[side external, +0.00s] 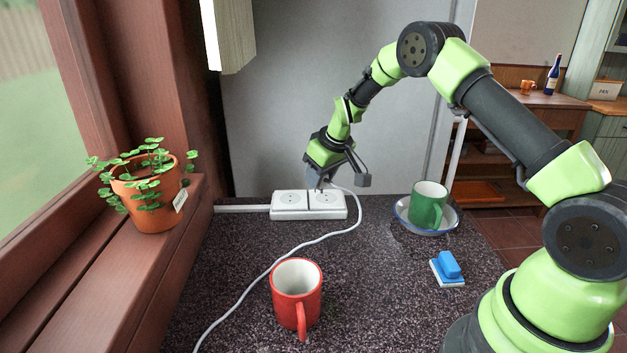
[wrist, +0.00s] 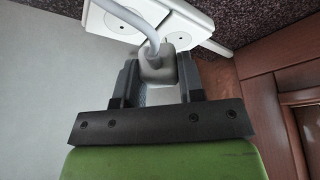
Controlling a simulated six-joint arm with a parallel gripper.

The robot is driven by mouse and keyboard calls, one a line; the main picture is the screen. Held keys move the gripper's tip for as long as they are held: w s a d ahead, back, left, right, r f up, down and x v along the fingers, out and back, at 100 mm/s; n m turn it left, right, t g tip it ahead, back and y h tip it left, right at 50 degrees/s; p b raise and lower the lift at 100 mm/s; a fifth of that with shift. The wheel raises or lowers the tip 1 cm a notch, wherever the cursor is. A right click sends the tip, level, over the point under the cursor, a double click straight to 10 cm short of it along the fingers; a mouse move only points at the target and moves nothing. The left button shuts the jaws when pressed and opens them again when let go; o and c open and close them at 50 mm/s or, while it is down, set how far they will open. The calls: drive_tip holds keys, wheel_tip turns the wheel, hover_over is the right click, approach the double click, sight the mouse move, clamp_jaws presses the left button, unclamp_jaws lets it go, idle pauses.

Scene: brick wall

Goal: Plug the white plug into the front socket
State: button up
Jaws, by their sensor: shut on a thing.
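The white plug (wrist: 158,68) is between the fingers of my gripper (wrist: 158,80), which is shut on it. Its cord rises from it in the wrist view. In the side view my gripper (side external: 320,178) is at the right outlet of the white double socket (side external: 291,213), pointing down; the plug there is small and mostly hidden by the fingers. The socket also shows at the top of the wrist view (wrist: 185,28), with one round outlet visible and the other partly covered by the cord. I cannot tell whether the plug's pins touch the socket.
The white cord (side external: 275,262) runs across the dark speckled counter (side external: 375,305) past a red mug (side external: 296,292). A green mug (side external: 426,207) stands on a plate (side external: 403,214) at right, with a blue sponge (side external: 448,267) nearer. A potted plant (side external: 150,205) stands on the left sill.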

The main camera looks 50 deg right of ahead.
sight(323, 198)
drive_tip(key=d+n+y, duration=0.1)
drive_tip(key=n, duration=0.1)
drive_tip(key=w+d+n, duration=0.1)
drive_tip(key=d+n, duration=0.1)
drive_tip(key=shift+r+n+y, duration=0.1)
drive_tip(key=shift+n+y, duration=0.2)
drive_tip(key=shift+y, duration=0.1)
drive_tip(key=n, duration=0.1)
drive_tip(key=d+n, duration=0.1)
drive_tip(key=shift+w+r+n+g+y, duration=0.2)
drive_tip(key=shift+r+n+g+y, duration=0.1)
drive_tip(key=shift+y, duration=0.1)
drive_tip(key=shift+d+r+n+g+y, duration=0.25)
drive_tip(key=shift+d+n+g+y, duration=0.05)
drive_tip(key=shift+n, duration=0.7)
drive_tip(key=shift+f, duration=0.1)
drive_tip(key=shift+f, duration=2.65)
drive_tip(key=shift+f, duration=0.8)
drive_tip(key=o, duration=1.5)
